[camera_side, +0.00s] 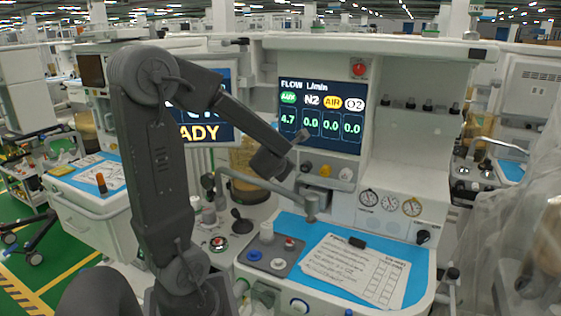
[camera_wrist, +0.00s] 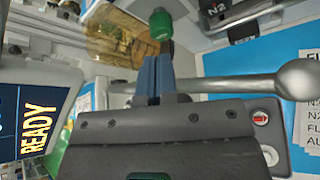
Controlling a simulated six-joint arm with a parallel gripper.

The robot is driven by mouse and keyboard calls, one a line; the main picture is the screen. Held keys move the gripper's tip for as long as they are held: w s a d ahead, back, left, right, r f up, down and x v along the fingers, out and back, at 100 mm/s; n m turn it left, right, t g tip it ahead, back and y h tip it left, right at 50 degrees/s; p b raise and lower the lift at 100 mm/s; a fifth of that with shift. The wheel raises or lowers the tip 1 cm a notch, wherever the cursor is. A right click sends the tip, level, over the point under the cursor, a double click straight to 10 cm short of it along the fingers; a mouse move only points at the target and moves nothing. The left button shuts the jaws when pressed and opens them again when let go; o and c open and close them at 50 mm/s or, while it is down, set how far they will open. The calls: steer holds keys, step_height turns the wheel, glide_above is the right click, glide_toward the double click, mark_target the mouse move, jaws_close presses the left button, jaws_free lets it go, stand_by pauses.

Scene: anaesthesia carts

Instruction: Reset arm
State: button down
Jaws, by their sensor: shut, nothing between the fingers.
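My arm stands at the left of the side view, bent at the elbow, with the forearm sloping down to the right. My gripper (camera_side: 303,136) is in front of the anaesthesia machine, just below the flow screen (camera_side: 321,115). In the wrist view the two blue fingers of my gripper (camera_wrist: 157,62) are together, with nothing between them. A green knob (camera_wrist: 160,24) shows just beyond the fingertips; I cannot tell whether they touch it. A grey metal tube (camera_wrist: 245,88) with a rounded end crosses behind the fingers.
The bent grey tube (camera_side: 250,183) rises over the work surface below my gripper. Printed sheets (camera_side: 352,270) lie on the blue mat (camera_side: 290,222), beside a grey tray (camera_side: 283,268) with small knobs. Gauges (camera_side: 390,203) and a second screen (camera_side: 221,118) are close by.

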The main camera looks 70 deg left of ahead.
steer(key=s+d+r+n+h, duration=0.1)
steer(key=s+d+n+h, duration=0.1)
steer(key=d+n, duration=0.8)
steer(key=s+d+r+n+h, duration=0.1)
steer(key=s+d+n+h, duration=0.2)
steer(key=d+n, duration=0.7)
steer(key=s+d+r+n+g+h, duration=0.1)
steer(key=s+d+n+h, duration=0.1)
steer(key=d+n+h, duration=0.4)
steer(key=d+n, duration=0.4)
steer(key=d, duration=0.1)
steer(key=shift+s+d+r+n, duration=0.25)
steer(key=shift+s+r+n, duration=0.05)
steer(key=shift+s+r, duration=0.1)
stand_by(4.5)
